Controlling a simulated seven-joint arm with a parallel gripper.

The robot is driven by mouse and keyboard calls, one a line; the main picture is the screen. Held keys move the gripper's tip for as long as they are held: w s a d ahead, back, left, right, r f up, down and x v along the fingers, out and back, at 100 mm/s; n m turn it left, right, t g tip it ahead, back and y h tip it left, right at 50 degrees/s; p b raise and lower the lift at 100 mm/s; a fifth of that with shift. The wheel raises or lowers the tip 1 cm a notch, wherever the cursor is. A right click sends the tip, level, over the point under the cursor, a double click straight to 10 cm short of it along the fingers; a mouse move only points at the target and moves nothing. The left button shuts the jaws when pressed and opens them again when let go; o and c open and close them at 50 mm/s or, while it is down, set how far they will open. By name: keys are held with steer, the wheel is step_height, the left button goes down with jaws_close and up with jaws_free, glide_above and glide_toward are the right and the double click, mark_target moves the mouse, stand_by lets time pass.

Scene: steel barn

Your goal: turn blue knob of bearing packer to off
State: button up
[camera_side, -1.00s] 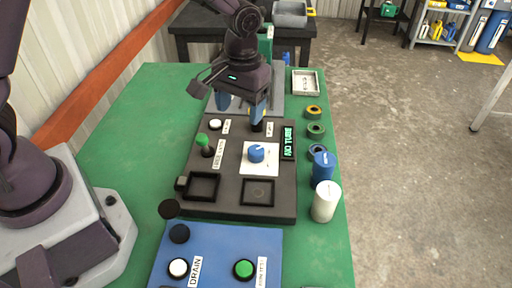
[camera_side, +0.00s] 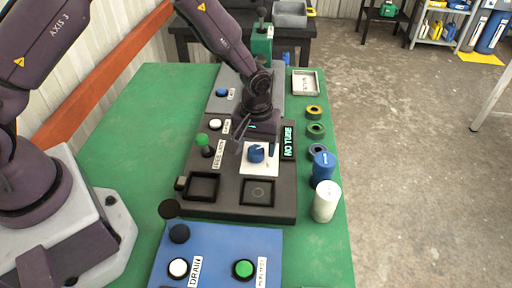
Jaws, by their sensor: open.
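The blue knob (camera_side: 256,153) sits on a white square plate (camera_side: 260,171) on the dark bearing packer panel (camera_side: 229,187). I cannot tell whether either finger touches the knob. The knob's pointer direction is too small to read.
Square recesses lie in front. A blue cylinder (camera_side: 323,167), a white cylinder (camera_side: 326,201) and several rings line the right edge. A blue panel (camera_side: 217,254) lies in front.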

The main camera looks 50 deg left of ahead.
steer(key=shift+f, duration=0.75)
steer(key=c, duration=0.9)
steer(key=shift+m, duration=0.3)
steer(key=m, duration=0.2)
steer(key=shift+m, duration=0.4)
steer(key=m, duration=0.3)
steer(key=shift+m, duration=0.4)
steer(key=m, duration=0.6)
steer(key=shift+m, duration=0.4)
